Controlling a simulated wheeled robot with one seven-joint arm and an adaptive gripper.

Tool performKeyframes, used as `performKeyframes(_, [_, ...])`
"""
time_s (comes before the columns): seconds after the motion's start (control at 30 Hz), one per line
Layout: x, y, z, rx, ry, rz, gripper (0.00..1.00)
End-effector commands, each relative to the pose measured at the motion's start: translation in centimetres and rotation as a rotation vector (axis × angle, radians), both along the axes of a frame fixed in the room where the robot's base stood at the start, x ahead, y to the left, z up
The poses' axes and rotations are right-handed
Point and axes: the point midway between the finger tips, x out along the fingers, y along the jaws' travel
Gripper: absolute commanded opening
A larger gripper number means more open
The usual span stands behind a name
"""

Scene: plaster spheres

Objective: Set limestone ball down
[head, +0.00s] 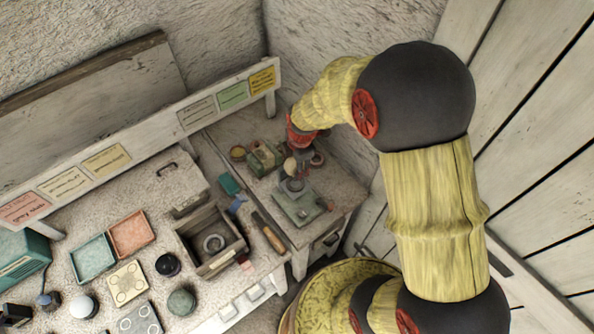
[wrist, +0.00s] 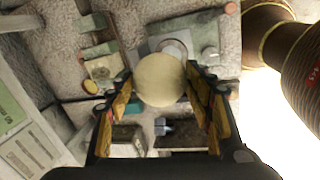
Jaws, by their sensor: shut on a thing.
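The limestone ball, pale cream, is between the fingers of my gripper in the wrist view (wrist: 160,80). My gripper (wrist: 164,98) is shut on it, with yellow-padded fingers on its left and right sides. In the head view the ball (head: 290,166) shows small under my gripper (head: 293,152), above the right-hand bench. A grey-green plate (head: 299,209) with a round dish (head: 293,185) on it lies just below the ball. In the wrist view part of a round rim (wrist: 176,47) shows behind the ball. I cannot tell the exact height of the gap.
A green block-like item (head: 263,157) and a reddish ring (head: 317,158) stand close to my gripper. An open wooden box (head: 239,251) holds a ring. A white ball (head: 82,306), a dark green ball (head: 181,301) and teal and orange trays (head: 132,232) lie on the left bench.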

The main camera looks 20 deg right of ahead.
Motion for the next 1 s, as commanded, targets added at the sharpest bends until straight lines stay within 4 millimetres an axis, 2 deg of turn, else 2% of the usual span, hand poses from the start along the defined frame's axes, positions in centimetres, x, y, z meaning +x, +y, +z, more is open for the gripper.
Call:
performKeyframes(0.47, [0.0,0.0,-0.1,0.000,-0.002,0.002,0.12])
performKeyframes(1.0, [-0.1,0.0,-4.9,0.000,-0.001,0.002,0.12])
